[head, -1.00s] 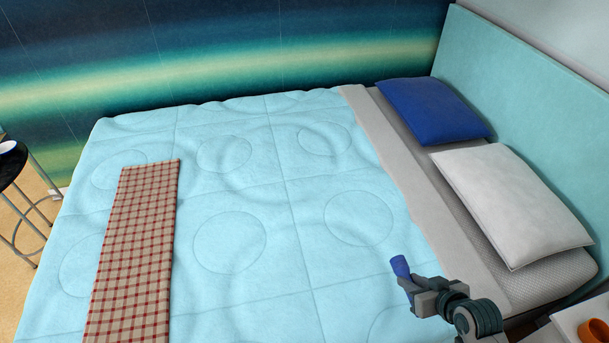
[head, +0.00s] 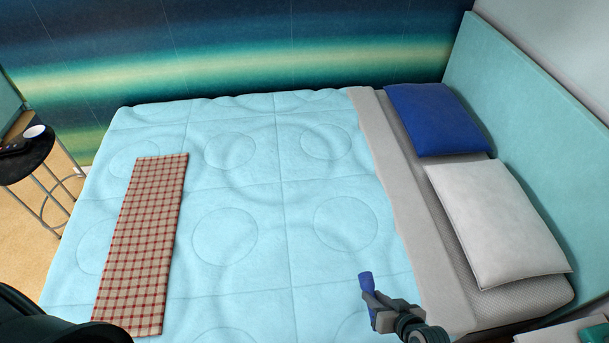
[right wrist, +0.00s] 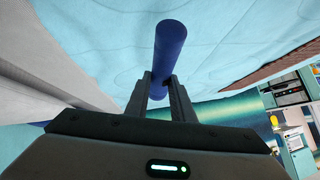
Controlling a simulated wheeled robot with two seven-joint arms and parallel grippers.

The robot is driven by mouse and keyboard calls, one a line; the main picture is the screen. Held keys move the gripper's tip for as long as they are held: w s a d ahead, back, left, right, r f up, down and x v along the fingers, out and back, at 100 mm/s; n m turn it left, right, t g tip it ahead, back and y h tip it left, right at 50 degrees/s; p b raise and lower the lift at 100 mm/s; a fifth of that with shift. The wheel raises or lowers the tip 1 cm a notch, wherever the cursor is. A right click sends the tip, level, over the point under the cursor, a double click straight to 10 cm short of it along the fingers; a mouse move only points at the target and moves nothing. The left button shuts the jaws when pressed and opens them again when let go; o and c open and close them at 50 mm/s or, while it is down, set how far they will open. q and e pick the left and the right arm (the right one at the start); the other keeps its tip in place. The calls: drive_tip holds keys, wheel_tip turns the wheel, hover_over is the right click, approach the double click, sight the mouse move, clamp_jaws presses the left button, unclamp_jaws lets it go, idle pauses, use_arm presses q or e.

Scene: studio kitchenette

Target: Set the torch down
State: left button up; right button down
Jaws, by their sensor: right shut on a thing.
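The torch (head: 365,282) is a blue cylinder held in my right gripper (head: 375,302), near the bottom of the head view. In the right wrist view the torch (right wrist: 170,45) stands out between the two fingers of the right gripper (right wrist: 160,92), which are shut on it. In both views the light-blue quilt of the bed (head: 290,240) lies behind the torch; I cannot tell how far above the quilt the torch is. My left gripper is not in view.
A checked runner (head: 140,240) lies on the bed's left part. A blue pillow (head: 437,118) and a white pillow (head: 497,222) lie by the headboard (head: 545,130). A round dark stool (head: 25,160) with a white dish stands at far left. The quilt's middle is clear.

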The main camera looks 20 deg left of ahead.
drive_tip(key=shift+s+a, duration=0.1)
idle(0.6)
drive_tip(key=shift+w+a+f+b, duration=0.2)
drive_tip(key=shift+w+b, duration=0.05)
drive_tip(key=shift+b, duration=0.05)
drive_tip(key=b+x, duration=0.3)
drive_tip(key=x, duration=0.1)
drive_tip(key=a+r+b+x, duration=0.1)
drive_tip(key=b+x, duration=0.2)
drive_tip(key=a+b+x, duration=0.1)
drive_tip(key=b+x, duration=0.2)
drive_tip(key=x, duration=0.1)
drive_tip(key=shift+w+a, duration=0.15)
drive_tip(key=shift+w, duration=0.1)
drive_tip(key=shift+w+a+b, duration=0.35)
drive_tip(key=shift+a+b, duration=0.05)
drive_tip(key=shift+b, duration=0.1)
drive_tip(key=shift+f, duration=0.1)
